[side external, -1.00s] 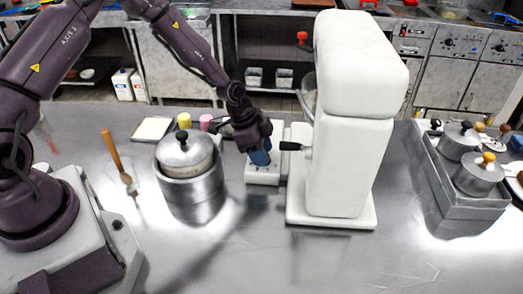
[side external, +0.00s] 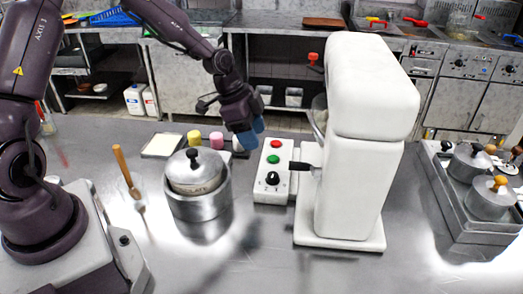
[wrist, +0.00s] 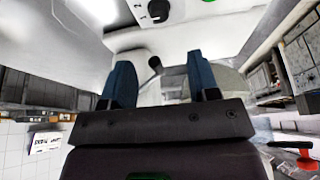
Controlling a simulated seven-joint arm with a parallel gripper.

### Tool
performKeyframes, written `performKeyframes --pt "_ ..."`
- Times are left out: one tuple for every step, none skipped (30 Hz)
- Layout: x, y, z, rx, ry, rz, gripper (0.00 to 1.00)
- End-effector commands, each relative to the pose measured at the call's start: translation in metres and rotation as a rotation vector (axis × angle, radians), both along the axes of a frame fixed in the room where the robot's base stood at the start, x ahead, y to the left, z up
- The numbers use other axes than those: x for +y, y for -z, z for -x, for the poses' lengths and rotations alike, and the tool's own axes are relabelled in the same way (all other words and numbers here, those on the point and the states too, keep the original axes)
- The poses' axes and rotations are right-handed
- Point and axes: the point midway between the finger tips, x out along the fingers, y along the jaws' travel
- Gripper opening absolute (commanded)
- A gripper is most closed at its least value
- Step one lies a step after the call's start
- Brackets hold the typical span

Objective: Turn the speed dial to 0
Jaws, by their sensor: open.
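The speed dial is a black knob (side external: 272,178) with a white mark, on the front end of a white control box (side external: 262,196). My gripper (side external: 250,138) is in the air up and left of the box, apart from the dial. In the wrist view its two blue fingers (wrist: 158,75) are spread with nothing held between them. The dial (wrist: 157,10) shows there at the top edge, beyond the fingertips.
A large white mixer (side external: 366,130) stands right of the box, with a black lever (side external: 303,166) reaching toward it. A lidded steel pot (side external: 197,185) is on the left. Yellow and pink cylinders (side external: 205,138) stand behind.

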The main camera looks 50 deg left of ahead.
Motion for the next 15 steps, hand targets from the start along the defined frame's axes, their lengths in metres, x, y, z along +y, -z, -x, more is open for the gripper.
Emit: performKeyframes --pt "0.0024 -0.0060 0.0014 -0.001 -0.001 -0.001 0.55" --pt "0.0030 -0.0087 0.0024 -0.001 0.001 -0.001 0.55" --pt "0.0039 -0.0112 0.0032 -0.001 0.000 -0.001 0.55" --pt "0.0044 -0.0126 0.0038 -0.001 0.000 -0.001 0.55" --pt "0.0045 -0.0137 0.0041 0.000 0.000 0.000 0.55" --pt "0.0046 -0.0147 0.0045 0.001 0.000 0.001 0.55" --pt "0.0045 -0.0152 0.0047 0.000 0.001 0.000 0.55" --pt "0.0045 -0.0155 0.0048 0.001 0.002 0.001 0.55" --pt "0.0044 -0.0155 0.0047 0.001 0.002 0.001 0.55" --pt "0.0044 -0.0155 0.0047 0.001 0.002 0.001 0.55" --pt "0.0044 -0.0154 0.0047 0.001 0.002 0.001 0.55" --pt "0.0044 -0.0153 0.0047 0.001 0.002 0.001 0.55" --pt "0.0044 -0.0153 0.0046 0.001 0.002 0.001 0.55" --pt "0.0044 -0.0153 0.0046 0.001 0.002 0.001 0.56" --pt "0.0055 -0.0146 0.0049 0.002 -0.001 0.002 0.56"
